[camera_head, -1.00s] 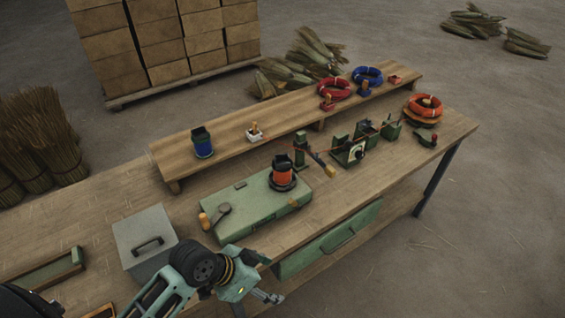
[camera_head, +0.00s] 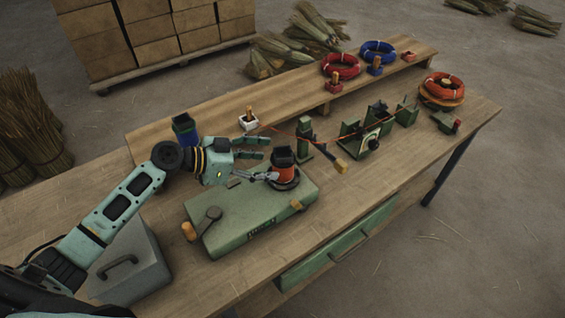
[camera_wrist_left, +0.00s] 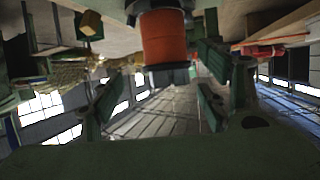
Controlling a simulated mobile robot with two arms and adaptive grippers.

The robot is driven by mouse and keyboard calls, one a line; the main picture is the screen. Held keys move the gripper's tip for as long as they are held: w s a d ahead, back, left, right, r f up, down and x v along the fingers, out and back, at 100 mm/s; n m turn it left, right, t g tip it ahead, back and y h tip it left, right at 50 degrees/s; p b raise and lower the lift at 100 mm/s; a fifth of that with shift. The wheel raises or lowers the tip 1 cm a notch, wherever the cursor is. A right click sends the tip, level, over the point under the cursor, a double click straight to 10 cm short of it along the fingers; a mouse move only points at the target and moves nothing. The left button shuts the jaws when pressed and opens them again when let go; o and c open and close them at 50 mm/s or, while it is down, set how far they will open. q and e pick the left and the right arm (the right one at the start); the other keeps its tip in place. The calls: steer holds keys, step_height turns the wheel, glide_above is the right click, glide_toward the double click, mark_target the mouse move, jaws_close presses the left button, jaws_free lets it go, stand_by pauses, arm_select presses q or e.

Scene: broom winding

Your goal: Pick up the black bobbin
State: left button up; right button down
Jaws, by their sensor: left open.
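The black bobbin (camera_head: 284,172) stands upright on the green winding box (camera_head: 250,222), wound with orange wire between black ends. My left gripper (camera_head: 268,160) is open at its left side, with fingers pointing toward it. In the left wrist view the bobbin's orange winding (camera_wrist_left: 163,38) shows upside down, beyond and roughly centred between the open fingers (camera_wrist_left: 155,100). I cannot tell whether a fingertip touches it. My right gripper is not in view.
A blue-wound bobbin (camera_head: 185,130) and a small white holder (camera_head: 249,122) stand behind my left wrist. Green guide stands (camera_head: 306,140) are to the right. Red (camera_head: 341,66) and blue (camera_head: 377,52) wire coils lie on the raised shelf. A grey box (camera_head: 125,262) is below my forearm.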

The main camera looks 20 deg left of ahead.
mark_target(275, 161)
arm_select(q)
steer(key=shift+w+d+p, duration=0.6)
steer(key=shift+d, duration=0.15)
steer(key=shift+w+d+f+p, duration=0.2)
steer(key=shift+w+d+p, duration=0.2)
steer(key=shift+w+p, duration=0.15)
steer(key=x, duration=0.3)
steer(key=shift+f+p, duration=0.2)
steer(key=shift+p, duration=0.2)
steer(key=shift+a, duration=0.1)
steer(key=shift+s, duration=0.1)
steer(key=c, duration=1.3)
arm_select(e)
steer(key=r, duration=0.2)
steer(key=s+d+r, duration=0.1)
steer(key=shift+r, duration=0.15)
